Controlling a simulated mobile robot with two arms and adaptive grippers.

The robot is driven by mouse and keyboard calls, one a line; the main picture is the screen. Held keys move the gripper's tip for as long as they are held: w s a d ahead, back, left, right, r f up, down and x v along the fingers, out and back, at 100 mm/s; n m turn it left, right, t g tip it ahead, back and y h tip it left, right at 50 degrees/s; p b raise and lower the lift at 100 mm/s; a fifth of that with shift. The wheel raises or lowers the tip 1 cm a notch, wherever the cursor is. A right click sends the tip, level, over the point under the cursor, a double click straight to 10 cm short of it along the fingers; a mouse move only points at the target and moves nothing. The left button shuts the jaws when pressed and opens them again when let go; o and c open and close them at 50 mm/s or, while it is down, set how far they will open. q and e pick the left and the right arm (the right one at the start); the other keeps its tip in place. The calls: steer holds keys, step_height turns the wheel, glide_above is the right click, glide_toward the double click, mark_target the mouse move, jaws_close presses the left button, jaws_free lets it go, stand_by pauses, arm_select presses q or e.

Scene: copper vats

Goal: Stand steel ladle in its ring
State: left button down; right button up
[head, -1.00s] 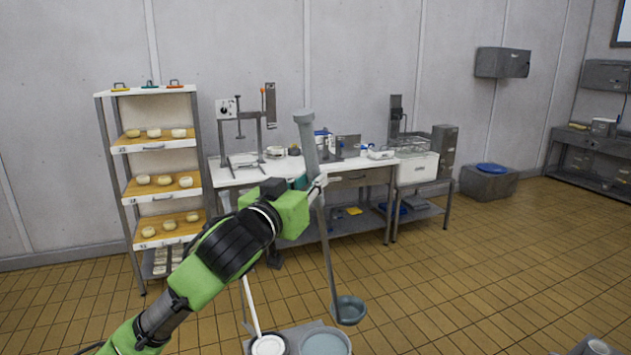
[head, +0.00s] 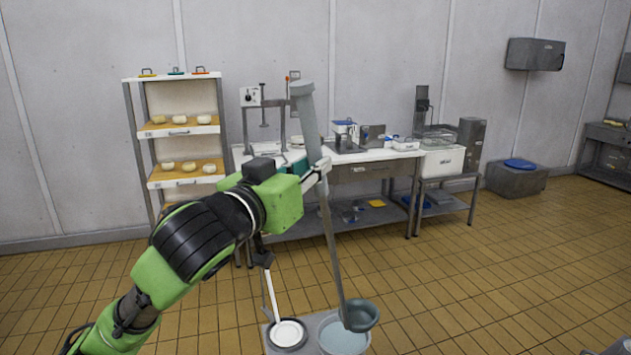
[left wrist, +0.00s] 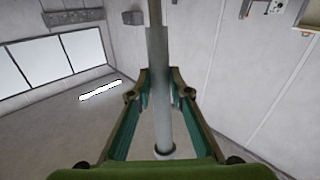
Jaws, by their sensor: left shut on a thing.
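The steel ladle (head: 333,230) is long and grey, with a thick upper handle and a round bowl (head: 360,315) at the bottom. My left gripper (head: 319,176) is shut on its handle, and the ladle hangs slightly tilted. In the left wrist view the handle (left wrist: 162,120) runs between the two fingers (left wrist: 160,88). The bowl overlaps the right edge of a round pale blue-grey place (head: 340,337) on a low grey stand (head: 268,338) at the bottom edge. Whether it touches cannot be told. My right gripper is not in view.
Beside that place, a white disc (head: 287,333) with a long white handle stands in a dark ring. Behind are a cheese rack (head: 150,185), a workbench (head: 365,158) and a blue-lidded bin (head: 516,178). Tiled floor (head: 480,280) to the right is free. A grey object (head: 612,347) shows at bottom right.

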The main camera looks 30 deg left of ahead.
arm_select(q)
steer(key=s+r+b, duration=0.2)
steer(key=s+b, duration=1)
steer(key=s, duration=0.9)
